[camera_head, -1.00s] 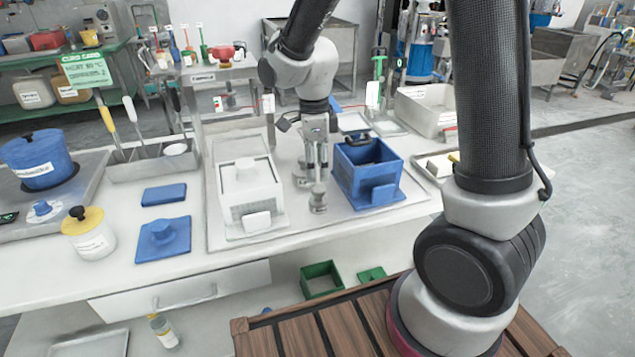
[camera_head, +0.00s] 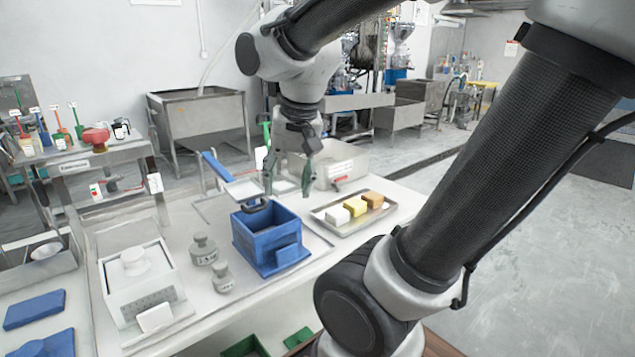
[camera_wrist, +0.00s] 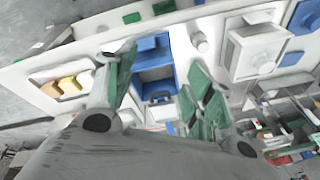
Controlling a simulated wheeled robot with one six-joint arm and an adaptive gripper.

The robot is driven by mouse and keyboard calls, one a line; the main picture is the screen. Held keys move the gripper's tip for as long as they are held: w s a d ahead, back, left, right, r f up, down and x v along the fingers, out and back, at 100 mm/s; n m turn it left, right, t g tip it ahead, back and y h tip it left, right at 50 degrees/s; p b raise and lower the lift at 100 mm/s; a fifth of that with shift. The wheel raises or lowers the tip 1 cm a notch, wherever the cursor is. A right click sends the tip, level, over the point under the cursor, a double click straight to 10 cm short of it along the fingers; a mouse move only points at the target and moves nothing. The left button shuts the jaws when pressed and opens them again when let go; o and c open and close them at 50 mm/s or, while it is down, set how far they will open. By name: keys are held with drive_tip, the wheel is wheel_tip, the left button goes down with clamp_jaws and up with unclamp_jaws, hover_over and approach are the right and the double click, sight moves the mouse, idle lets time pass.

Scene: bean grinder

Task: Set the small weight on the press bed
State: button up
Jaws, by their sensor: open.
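Two grey knobbed weights stand side by side on the bench: a larger one (camera_head: 203,250) and, nearer the front, the small weight (camera_head: 222,278). One pale weight also shows in the wrist view (camera_wrist: 200,42); I cannot tell which. A blue open-topped box (camera_head: 265,240) stands to their right, with a dark handle at its top; it also shows in the wrist view (camera_wrist: 153,60). I cannot tell for certain which part is the press bed. My gripper (camera_head: 288,186) is open and empty, above and behind the blue box, apart from both weights.
A white box unit (camera_head: 145,290) stands left of the weights. A metal tray (camera_head: 345,222) with white, yellow and orange blocks lies right of the blue box. A white bin (camera_head: 340,160) stands behind. A blue-handled white plate (camera_head: 243,190) is close to my gripper.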

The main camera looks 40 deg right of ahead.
drive_tip(key=s+d+n+t, duration=0.1)
drive_tip(key=s+d+n, duration=0.1)
drive_tip(key=s+n, duration=0.4)
drive_tip(key=shift+d+r, duration=0.35)
drive_tip(key=shift+r, duration=0.1)
drive_tip(key=shift+c, duration=0.4)
